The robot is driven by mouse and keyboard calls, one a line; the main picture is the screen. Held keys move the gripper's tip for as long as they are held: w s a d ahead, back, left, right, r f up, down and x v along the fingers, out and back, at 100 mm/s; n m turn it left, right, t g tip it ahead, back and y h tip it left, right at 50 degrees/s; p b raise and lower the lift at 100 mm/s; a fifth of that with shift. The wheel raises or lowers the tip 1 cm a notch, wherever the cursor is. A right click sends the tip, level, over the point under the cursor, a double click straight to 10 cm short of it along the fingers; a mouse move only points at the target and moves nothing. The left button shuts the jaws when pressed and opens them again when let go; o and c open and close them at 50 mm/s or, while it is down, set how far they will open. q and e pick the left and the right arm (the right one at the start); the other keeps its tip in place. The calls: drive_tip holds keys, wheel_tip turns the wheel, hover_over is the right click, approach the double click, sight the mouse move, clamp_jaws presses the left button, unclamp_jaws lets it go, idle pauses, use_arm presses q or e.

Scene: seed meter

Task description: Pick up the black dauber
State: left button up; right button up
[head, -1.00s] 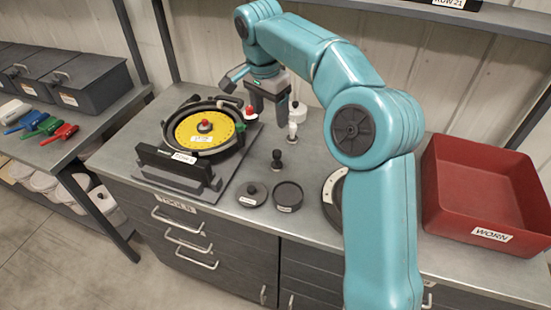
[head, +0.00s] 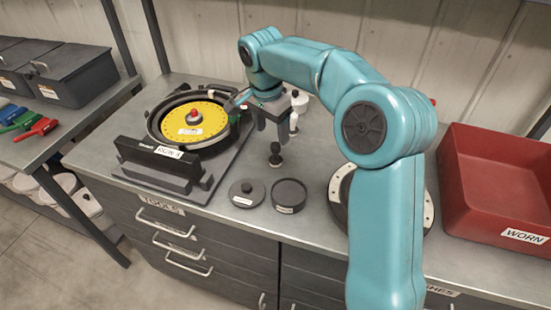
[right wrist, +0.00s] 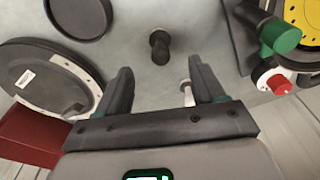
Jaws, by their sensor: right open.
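The black dauber (head: 275,158) stands upright on the bench, a small dark knobbed piece right of the seed meter. It also shows in the right wrist view (right wrist: 160,48), ahead of and roughly between the fingertips. My right gripper (head: 272,134) is open and empty, its fingers pointing down just above and behind the dauber's top; I cannot tell whether they touch it. In the right wrist view the two fingers (right wrist: 163,76) are spread apart. My left gripper is not in view.
A white dauber-like piece (head: 294,122) stands close behind the right gripper. The seed meter with its yellow disc (head: 211,126) is to the left. A black knobbed lid (head: 246,194) and a round black dish (head: 289,196) lie in front. A red bin (head: 492,215) stands right.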

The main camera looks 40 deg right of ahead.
sight(276, 153)
drive_tip(key=f, duration=0.4)
drive_tip(key=shift+d+f, duration=0.25)
drive_tip(key=shift+f, duration=0.1)
drive_tip(key=f, duration=0.2)
drive_tip(key=d+f, duration=0.1)
drive_tip(key=f, duration=0.2)
drive_tip(key=shift+d, duration=0.1)
drive_tip(key=c, duration=1.1)
